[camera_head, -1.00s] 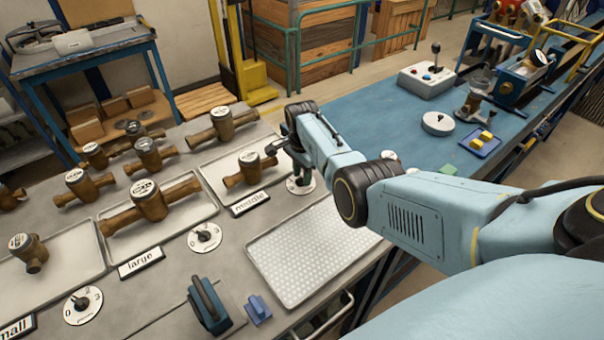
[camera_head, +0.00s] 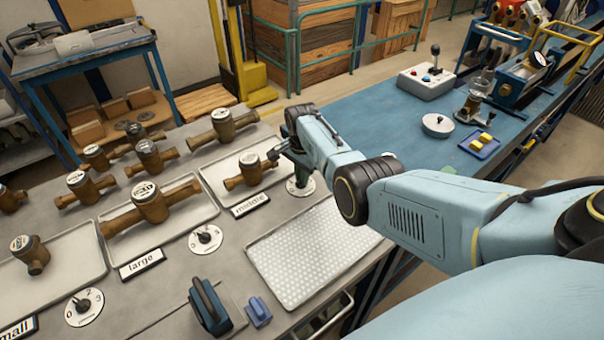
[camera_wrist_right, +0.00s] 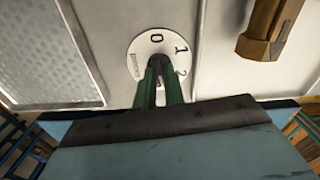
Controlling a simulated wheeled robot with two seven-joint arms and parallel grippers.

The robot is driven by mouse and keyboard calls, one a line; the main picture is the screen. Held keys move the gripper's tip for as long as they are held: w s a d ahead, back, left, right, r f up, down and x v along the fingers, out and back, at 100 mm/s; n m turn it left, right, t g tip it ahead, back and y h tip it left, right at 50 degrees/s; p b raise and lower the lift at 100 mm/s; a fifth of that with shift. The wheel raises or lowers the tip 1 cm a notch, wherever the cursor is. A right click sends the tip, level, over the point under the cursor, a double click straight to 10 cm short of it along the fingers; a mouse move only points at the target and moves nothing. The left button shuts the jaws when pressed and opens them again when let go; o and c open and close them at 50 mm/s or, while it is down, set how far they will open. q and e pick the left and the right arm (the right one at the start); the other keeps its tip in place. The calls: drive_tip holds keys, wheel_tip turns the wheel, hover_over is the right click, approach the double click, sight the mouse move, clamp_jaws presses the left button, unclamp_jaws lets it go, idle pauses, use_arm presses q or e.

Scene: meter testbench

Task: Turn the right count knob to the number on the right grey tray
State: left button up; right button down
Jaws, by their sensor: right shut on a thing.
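The right count knob sits on a white dial (camera_head: 301,187) beside the front right corner of the right grey tray (camera_head: 222,188), which bears one brown meter (camera_head: 250,168) and a "middle" label (camera_head: 250,205). My right gripper (camera_head: 298,176) is shut on the knob from above. In the right wrist view the dial (camera_wrist_right: 140,52) shows 0, 1 and a partly covered 2. The green fingers of my right gripper (camera_wrist_right: 158,68) pinch the dark knob at the dial's centre. They hide most of it, so its pointing direction cannot be told. My left gripper is out of view.
Other dials stand by the large tray (camera_head: 205,239) and the small tray (camera_head: 84,307). A white dimpled tray (camera_head: 310,250) lies close in front of the gripper. Several brown meters stand behind the trays. A blue handled block (camera_head: 208,306) is at the front edge.

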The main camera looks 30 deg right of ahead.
drive_tip(key=n+p, duration=0.1)
drive_tip(key=n, duration=0.4)
drive_tip(key=shift+w, duration=0.1)
drive_tip(key=n, duration=0.5)
drive_tip(key=shift+a+n+p, duration=0.15)
drive_tip(key=shift+n+p, duration=0.15)
drive_tip(key=shift+n, duration=0.1)
drive_tip(key=n, duration=0.5)
drive_tip(key=shift+n, duration=0.3)
drive_tip(key=n, duration=0.5)
drive_tip(key=shift+a+n, duration=0.15)
drive_tip(key=shift+n, duration=0.15)
drive_tip(key=c, duration=1.5)
unclamp_jaws()
drive_tip(key=shift+r+p, duration=0.1)
drive_tip(key=shift+p, duration=0.2)
